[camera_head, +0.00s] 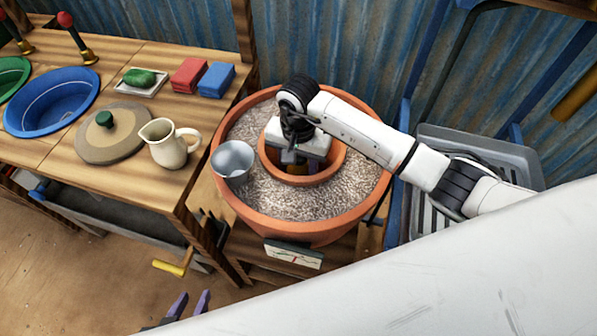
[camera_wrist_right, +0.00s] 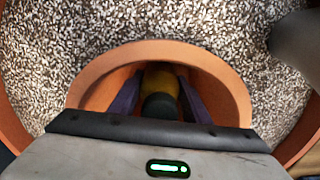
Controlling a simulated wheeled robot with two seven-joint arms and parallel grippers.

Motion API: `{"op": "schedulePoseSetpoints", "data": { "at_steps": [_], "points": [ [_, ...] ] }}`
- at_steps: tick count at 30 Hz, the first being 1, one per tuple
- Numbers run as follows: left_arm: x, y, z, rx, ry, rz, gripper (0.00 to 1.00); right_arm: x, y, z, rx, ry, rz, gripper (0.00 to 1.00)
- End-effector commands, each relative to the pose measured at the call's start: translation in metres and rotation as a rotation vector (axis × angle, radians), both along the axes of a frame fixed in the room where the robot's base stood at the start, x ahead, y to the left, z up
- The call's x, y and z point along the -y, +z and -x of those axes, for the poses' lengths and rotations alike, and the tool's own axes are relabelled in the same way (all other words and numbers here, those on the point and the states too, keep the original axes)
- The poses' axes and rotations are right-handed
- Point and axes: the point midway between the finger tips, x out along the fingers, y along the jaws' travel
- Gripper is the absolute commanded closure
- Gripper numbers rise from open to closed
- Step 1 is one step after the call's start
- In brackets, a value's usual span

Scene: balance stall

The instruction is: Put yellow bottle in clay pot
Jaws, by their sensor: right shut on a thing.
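The clay pot (camera_head: 322,235) is a large terracotta bowl filled with speckled grit, with a smaller inner pot (camera_head: 300,180) set in its middle. My right gripper (camera_head: 290,158) reaches down into the inner pot. In the right wrist view its purple fingers (camera_wrist_right: 160,108) are on either side of the yellow bottle (camera_wrist_right: 162,82), which has a dark cap. The gripper is shut on the bottle inside the inner pot's rim. Whether the bottle touches the pot's floor is hidden. My left gripper (camera_head: 189,303) is low in the head view, open and empty, its fingers apart.
A grey metal cup (camera_head: 232,160) stands on the grit at the left of the inner pot. A wooden counter at left holds a cream jug (camera_head: 169,143), a lid (camera_head: 112,139), a blue basin (camera_head: 50,100) and red and blue blocks. A grey rack (camera_head: 515,155) stands at right.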

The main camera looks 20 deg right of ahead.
Motion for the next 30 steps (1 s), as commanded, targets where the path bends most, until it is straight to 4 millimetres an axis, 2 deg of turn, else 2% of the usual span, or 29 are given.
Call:
{"op": "schedulePoseSetpoints", "data": {
  "at_steps": [3, 13, 14, 17, 26, 30],
  "points": [
    [0.000, 0.002, -0.002, 0.005, 0.000, 0.000, 0.69, -0.001, -0.014, 0.001, -0.002, 0.001, -0.001, 0.93],
    [0.000, -0.001, -0.005, 0.011, 0.000, 0.000, 0.69, 0.000, -0.018, 0.000, 0.002, 0.002, 0.001, 0.93],
    [0.000, -0.001, -0.005, 0.011, 0.000, 0.000, 0.69, 0.000, -0.018, 0.000, 0.000, 0.002, 0.001, 0.56],
    [0.000, 0.001, -0.005, 0.011, 0.000, 0.000, 0.69, 0.000, -0.017, 0.000, 0.000, 0.001, 0.000, 0.39],
    [0.000, 0.001, -0.003, 0.008, 0.001, 0.000, 0.69, 0.000, -0.016, 0.000, -0.001, 0.001, -0.001, 0.39],
    [0.000, 0.002, -0.002, 0.006, 0.000, 0.000, 0.69, 0.000, -0.006, -0.001, 0.004, 0.002, 0.000, 0.39]
  ]
}}
